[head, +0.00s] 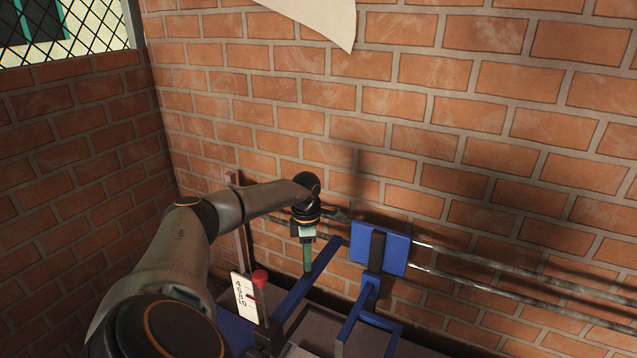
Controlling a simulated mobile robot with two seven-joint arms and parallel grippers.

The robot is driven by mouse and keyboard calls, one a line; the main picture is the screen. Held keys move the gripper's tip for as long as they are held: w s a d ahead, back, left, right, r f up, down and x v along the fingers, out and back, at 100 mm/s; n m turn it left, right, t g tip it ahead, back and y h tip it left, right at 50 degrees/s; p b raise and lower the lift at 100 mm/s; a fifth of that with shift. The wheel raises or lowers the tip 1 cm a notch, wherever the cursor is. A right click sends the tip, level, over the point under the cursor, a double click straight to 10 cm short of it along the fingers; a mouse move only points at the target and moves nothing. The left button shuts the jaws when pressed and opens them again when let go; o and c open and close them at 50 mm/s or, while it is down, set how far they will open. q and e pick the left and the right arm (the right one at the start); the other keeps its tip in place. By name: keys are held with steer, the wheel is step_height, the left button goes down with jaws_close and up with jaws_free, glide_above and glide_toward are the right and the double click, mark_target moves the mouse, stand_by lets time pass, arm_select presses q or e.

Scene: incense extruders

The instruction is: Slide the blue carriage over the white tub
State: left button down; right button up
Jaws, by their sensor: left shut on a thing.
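The blue carriage (398,255) is a blue plate with a dark upright bar, mounted on two metal rails along the brick wall. Blue arms reach from the carriage area toward the front. My left gripper (307,236) is left of the carriage plate, pointing down. It is shut on a green upright handle (307,258) beside a long blue bar. Whether the handle joins the carriage cannot be told. I cannot make out the white tub for certain in this view. My right gripper is not in view.
A red-topped post (260,278) and a white marked card (244,298) stand left of the blue bar. The metal rails (490,279) run on to the right, with no other object seen on that stretch. The brick wall (420,140) is close behind.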

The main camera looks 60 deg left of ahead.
arm_select(q)
steer(key=a, duration=0.1)
steer(key=s+a, duration=0.1)
steer(key=a, duration=0.1)
steer(key=shift+s+a, duration=0.2)
steer(key=shift+s, duration=0.1)
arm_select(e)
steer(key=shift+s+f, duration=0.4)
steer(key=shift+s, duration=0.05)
arm_select(q)
steer(key=c, duration=0.7)
jaws_free()
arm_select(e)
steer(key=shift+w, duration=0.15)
arm_select(q)
step_height(320, 180, up, 13)
steer(key=shift+f+p, duration=0.2)
steer(key=shift+p, duration=0.6)
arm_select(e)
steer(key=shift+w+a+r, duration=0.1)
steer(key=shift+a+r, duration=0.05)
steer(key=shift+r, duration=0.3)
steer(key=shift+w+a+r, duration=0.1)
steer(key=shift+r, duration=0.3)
